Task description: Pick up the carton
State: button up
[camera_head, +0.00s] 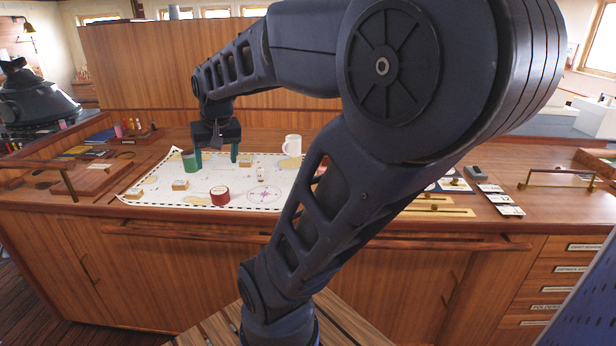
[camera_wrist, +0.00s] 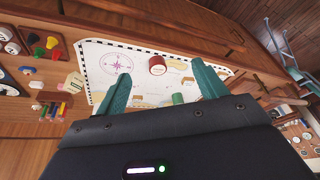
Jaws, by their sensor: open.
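My gripper (camera_head: 216,156) hangs above the far part of the chart in the head view, its green fingers spread and nothing between them. The wrist view shows both fingers of my gripper (camera_wrist: 163,80) apart over the chart. A small beige block with a peaked top, possibly the carton (camera_wrist: 75,82), stands left of the chart in the wrist view, outside the fingers. I cannot make it out in the head view, where my arm covers much of the counter. Small tan boxes lie on the chart, one (camera_head: 180,185) at its left and one (camera_head: 246,160) right of my gripper.
The chart (camera_head: 150,198) also bears a red round tin (camera_head: 220,195) and a green cylinder (camera_head: 189,160). A white mug (camera_head: 292,145) stands near its far edge. A brass rail (camera_head: 560,172) is at the right. Colored pieces (camera_wrist: 45,45) crowd the wrist view's left.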

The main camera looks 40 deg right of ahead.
jog(key=w+d+f+m+g, duration=0.15)
jog(key=w+d+m, duration=0.35)
jog(key=d, duration=0.5)
jog(key=w+d+f+m+g, duration=0.15)
jog(key=w+d+m, duration=0.25)
jog(key=w+d, duration=0.45)
jog(key=d+f+m, duration=0.2)
jog(key=d+f, duration=0.1)
jog(key=d, duration=0.4)
jog(key=d+f+m, duration=0.2)
jog(key=d+f, duration=0.2)
jog(key=d, duration=0.4)
jog(key=s+d+f+m+g, duration=0.1)
jog(key=d+f, duration=0.3)
jog(key=d, duration=0.4)
jog(key=shift+d+f+m, duration=0.1)
jog(key=shift+d+m, duration=0.15)
jog(key=shift+m, duration=0.45)
jog(key=shift+s+d+f, duration=0.15)
jog(key=shift+d+f, duration=0.05)
jog(key=shift+f, duration=0.4)
jog(key=shift+a+f, duration=0.2)
jog(key=shift+f, duration=4.7)
